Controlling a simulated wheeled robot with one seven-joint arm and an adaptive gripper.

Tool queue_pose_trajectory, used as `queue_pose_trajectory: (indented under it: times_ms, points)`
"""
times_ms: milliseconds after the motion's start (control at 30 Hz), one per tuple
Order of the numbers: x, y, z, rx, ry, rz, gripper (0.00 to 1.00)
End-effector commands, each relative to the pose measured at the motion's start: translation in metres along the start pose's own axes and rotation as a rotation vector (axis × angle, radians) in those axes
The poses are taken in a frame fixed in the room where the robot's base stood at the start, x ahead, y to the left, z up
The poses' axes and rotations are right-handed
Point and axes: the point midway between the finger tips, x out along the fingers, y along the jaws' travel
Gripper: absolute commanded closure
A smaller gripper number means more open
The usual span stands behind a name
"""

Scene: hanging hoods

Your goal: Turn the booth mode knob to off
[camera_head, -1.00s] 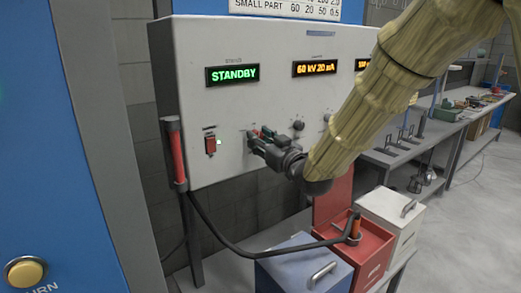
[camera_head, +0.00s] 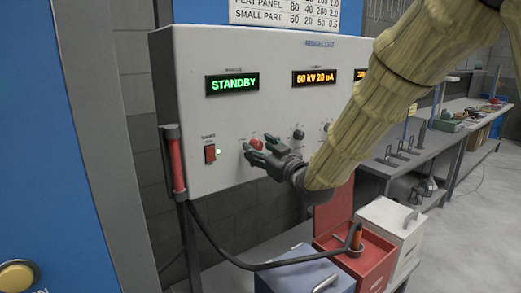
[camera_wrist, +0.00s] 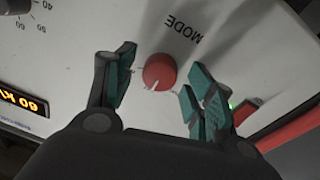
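The booth mode knob (camera_wrist: 159,72) is a round red knob with a white pointer line, on the pale panel (camera_head: 200,120) beside the printed word MODE. In the wrist view its pointer aims down and slightly left. The knob also shows in the head view (camera_head: 257,143), just above my gripper (camera_head: 257,149). My gripper is open, with one teal-padded finger on each side of the knob in the wrist view (camera_wrist: 160,66). Gaps show between the knob and both fingers. The small position labels around the knob are too small to read.
A red mains switch (camera_head: 210,153) with a green light is left of the knob. Other dark knobs (camera_head: 298,135) are to its right. The panel display (camera_head: 232,84) reads STANDBY. A red handle (camera_head: 177,165) hangs at the panel's left edge; boxes (camera_head: 395,215) stand below.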

Motion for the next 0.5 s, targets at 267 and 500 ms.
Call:
queue_pose_trajectory:
  times_ms: [267, 500]
  points:
    - [-0.001, 0.0, 0.0, 0.0, 0.0, 0.0, 0.44]
    - [-0.023, 0.0, 0.0, 0.0, -0.001, 0.0, 0.44]
